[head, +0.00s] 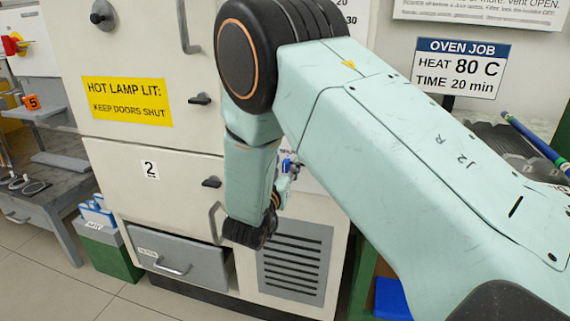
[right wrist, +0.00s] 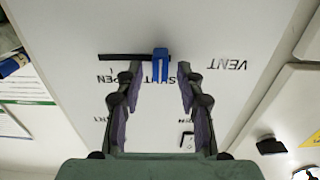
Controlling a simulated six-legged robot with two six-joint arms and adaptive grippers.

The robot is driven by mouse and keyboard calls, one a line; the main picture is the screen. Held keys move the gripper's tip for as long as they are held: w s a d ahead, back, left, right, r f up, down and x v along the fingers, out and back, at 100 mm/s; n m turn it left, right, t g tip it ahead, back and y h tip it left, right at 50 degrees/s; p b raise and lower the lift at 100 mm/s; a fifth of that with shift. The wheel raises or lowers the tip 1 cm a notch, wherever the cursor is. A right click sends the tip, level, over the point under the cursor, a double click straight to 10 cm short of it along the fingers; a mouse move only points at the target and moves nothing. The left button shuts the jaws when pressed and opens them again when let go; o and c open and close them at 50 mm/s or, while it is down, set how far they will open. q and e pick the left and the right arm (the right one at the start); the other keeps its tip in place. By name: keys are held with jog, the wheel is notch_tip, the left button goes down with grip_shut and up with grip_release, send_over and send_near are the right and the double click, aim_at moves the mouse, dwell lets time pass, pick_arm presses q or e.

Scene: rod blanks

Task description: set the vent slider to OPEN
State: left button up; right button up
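The vent slider's blue knob (right wrist: 160,66) sits at the right end of a dark slot (right wrist: 118,57) on a white panel in the right wrist view. The panel's lettering is upside down there: SHUT is partly hidden by the knob, OPEN lies to the left with its first letter covered by a finger, and VENT is at right. My right gripper (right wrist: 159,74) is open, with one fingertip on each side of the knob and visible gaps between. In the head view, my right gripper (head: 282,178) is near the cabinet front, mostly hidden by my arm. My left gripper is not seen.
The cabinet (head: 105,185) has a door handle (head: 216,220), dark latches, a grey drawer (head: 180,264) and a vent grille (head: 295,265). A sign (head: 459,70) reads heat 80 C, time 20 min. A green bin (head: 105,248) stands at left beside a grey bench (head: 50,190).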

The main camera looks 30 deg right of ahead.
jog(key=shift+d, duration=0.1)
jog(key=shift+s+a+r, duration=0.1)
jog(key=shift+a, duration=0.1)
jog(key=shift+c, duration=0.6)
grip_shut()
